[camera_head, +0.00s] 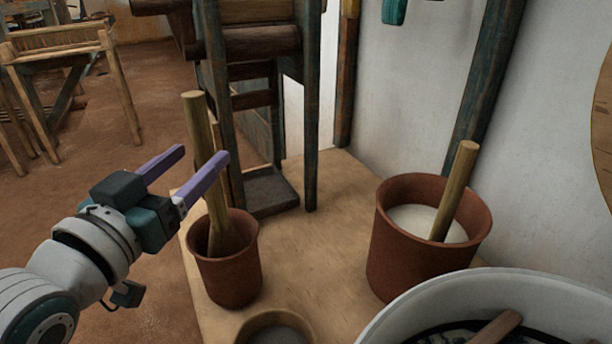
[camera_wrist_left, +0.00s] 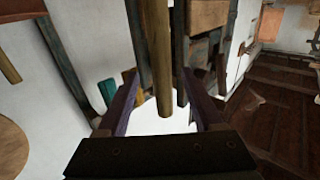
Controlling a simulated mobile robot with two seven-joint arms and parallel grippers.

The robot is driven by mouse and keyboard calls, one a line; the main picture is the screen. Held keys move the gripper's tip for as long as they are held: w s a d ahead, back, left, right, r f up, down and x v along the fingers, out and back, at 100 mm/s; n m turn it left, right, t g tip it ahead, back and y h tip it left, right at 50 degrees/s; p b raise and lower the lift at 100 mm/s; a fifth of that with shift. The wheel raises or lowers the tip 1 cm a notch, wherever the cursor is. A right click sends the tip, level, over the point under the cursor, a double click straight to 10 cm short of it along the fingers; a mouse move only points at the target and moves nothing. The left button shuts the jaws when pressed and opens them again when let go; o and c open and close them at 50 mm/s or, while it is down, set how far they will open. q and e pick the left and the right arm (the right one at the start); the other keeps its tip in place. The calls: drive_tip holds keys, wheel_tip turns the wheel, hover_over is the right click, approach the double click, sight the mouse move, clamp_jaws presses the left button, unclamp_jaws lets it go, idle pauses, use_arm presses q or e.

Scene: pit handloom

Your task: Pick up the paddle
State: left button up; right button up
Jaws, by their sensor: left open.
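A wooden paddle (camera_head: 195,120) stands slightly tilted in a small brown pot (camera_head: 228,270), its handle up and its wider lower part partly hidden inside the pot. My left gripper (camera_head: 204,154) is open, with its two purple fingers at the handle's height, one on each side of it in the head view. In the left wrist view, a wooden shaft (camera_wrist_left: 158,60) shows between the spread fingers (camera_wrist_left: 160,90) with a gap on both sides. I see no contact. My right gripper is not in view.
A larger brown pot (camera_head: 385,245) with white contents and another wooden stick (camera_head: 455,190) stands to the right. A small bowl (camera_head: 275,320) and a pale basin (camera_head: 480,290) are in front. Dark loom posts (camera_head: 312,120) rise just behind the paddle.

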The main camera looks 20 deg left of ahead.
use_arm(q)
drive_tip(key=w+b, duration=0.2)
drive_tip(key=w, duration=0.4)
drive_tip(key=shift+w+a+f, duration=0.25)
drive_tip(key=shift+a, duration=0.2)
drive_tip(key=shift+c, duration=0.4)
clamp_jaws()
